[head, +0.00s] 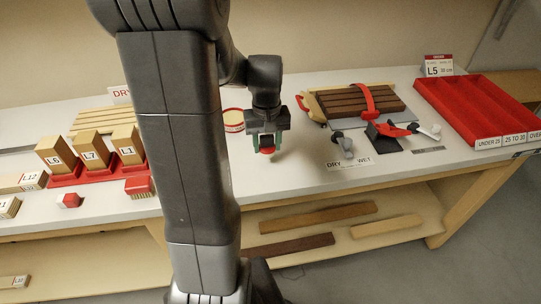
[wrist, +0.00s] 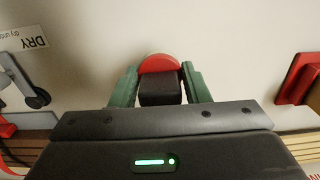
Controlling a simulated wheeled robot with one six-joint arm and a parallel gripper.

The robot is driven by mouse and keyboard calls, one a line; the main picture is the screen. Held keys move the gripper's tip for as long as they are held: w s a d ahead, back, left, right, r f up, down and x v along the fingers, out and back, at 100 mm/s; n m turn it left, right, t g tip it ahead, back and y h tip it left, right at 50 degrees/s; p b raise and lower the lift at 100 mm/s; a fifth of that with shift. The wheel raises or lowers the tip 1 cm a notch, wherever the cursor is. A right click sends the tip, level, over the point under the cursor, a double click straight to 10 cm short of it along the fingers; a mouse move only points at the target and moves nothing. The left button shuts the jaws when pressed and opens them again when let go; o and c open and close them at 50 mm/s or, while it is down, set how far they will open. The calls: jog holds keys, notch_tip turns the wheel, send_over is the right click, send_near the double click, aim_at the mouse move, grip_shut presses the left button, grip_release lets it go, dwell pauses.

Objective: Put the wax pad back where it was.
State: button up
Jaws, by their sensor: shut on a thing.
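My gripper (head: 267,147) is above the bench, right of the round tin. It is shut on what looks like the wax pad (head: 267,150), a small red piece. In the wrist view the wax pad (wrist: 160,64) shows a rounded red part with a pale rim and a dark block behind it, between the green fingers of the gripper (wrist: 161,85). Its underside is hidden, and I cannot tell whether it touches the bench. A round red and cream tin (head: 233,121) stands just left of the gripper, partly behind my arm.
Bare bench surrounds the gripper.

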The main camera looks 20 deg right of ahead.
aim_at(268, 147)
jog(key=shift+f, duration=2.15)
jog(key=shift+f, duration=0.25)
jog(key=o, duration=0.9)
jog(key=shift+r, duration=0.1)
notch_tip(268, 147, up, 12)
jog(key=shift+r, duration=0.15)
